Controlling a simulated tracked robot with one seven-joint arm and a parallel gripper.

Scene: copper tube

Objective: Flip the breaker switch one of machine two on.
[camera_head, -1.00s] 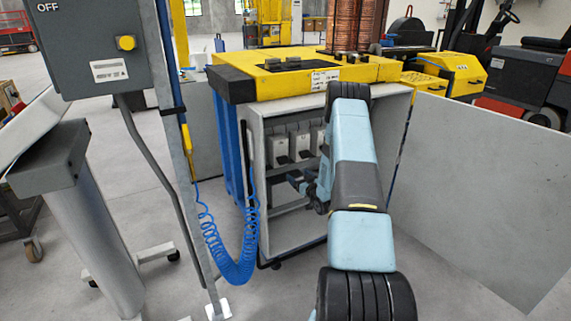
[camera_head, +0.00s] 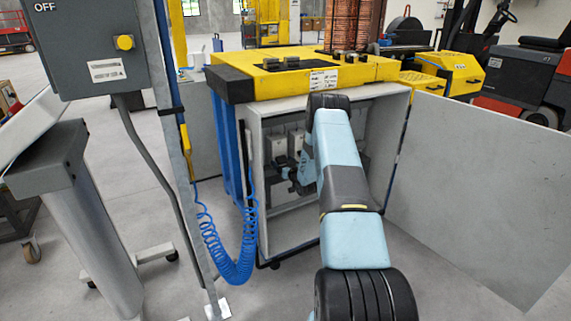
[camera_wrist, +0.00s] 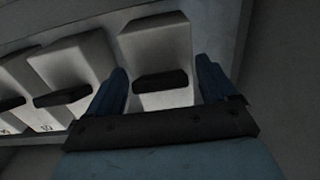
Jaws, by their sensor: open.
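A row of pale breaker blocks with black levers sits inside the open grey cabinet (camera_head: 254,190) under the yellow machine top. In the wrist view, my gripper (camera_wrist: 164,68) is open, with one blue finger on each side of the end breaker (camera_wrist: 157,42). That breaker's black lever (camera_wrist: 160,82) lies between the fingers; whether they touch it cannot be told. Further breakers (camera_wrist: 82,60) run to the left, with partly cut-off marks below them. In the head view, my gripper (camera_head: 286,173) is small and dark before the left breakers (camera_head: 276,148); my arm hides the right part of the row.
The cabinet's side walls and lower shelf enclose my gripper closely. A blue coiled hose (camera_head: 232,262) hangs left of the cabinet. A grey box marked OFF (camera_head: 85,45) stands on a post at the left.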

